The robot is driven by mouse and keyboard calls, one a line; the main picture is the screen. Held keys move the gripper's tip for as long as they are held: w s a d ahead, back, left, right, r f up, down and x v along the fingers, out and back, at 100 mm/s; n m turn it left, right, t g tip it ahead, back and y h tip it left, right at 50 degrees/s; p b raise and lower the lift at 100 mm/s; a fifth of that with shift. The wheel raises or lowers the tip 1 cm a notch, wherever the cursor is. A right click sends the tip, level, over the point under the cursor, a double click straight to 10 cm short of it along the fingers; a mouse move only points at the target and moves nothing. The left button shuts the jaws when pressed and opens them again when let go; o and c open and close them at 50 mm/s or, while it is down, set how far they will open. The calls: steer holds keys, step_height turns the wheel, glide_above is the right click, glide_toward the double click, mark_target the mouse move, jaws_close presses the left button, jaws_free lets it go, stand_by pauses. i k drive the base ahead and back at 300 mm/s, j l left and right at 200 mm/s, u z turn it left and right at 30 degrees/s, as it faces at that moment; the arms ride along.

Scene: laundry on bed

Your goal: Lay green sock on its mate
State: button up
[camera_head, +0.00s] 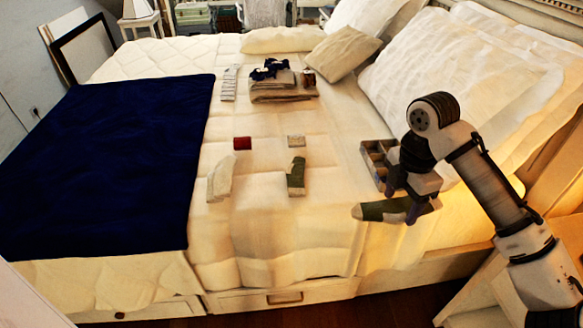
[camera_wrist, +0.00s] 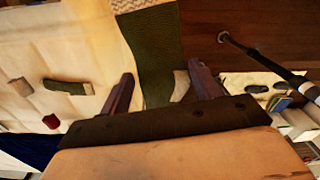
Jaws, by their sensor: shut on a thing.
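My gripper (camera_head: 404,205) is shut on a green sock (camera_head: 384,211) with pale ends. It holds the sock near the bed's front right, and in the head view I cannot tell how high above the cover. In the wrist view the held sock (camera_wrist: 153,48) passes between the fingers (camera_wrist: 160,90). Another green sock (camera_head: 296,177) with pale ends lies flat on the bed, left of my gripper. It also shows in the wrist view (camera_wrist: 68,87) at the left.
A white sock (camera_head: 220,178), a red item (camera_head: 243,143) and a small beige item (camera_head: 296,140) lie on the bed. A divided box (camera_head: 373,152) stands beside my gripper. Folded laundry (camera_head: 284,92) lies farther back. A navy blanket (camera_head: 110,160) covers the left side.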

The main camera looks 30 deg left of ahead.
mark_target(297, 172)
steer(key=i+j, duration=0.2)
steer(key=j, duration=0.2)
steer(key=i+j, duration=0.15)
steer(key=j, duration=0.25)
steer(key=i+j, duration=0.2)
steer(key=j, duration=0.2)
steer(key=i+j, duration=0.15)
steer(key=j, duration=0.25)
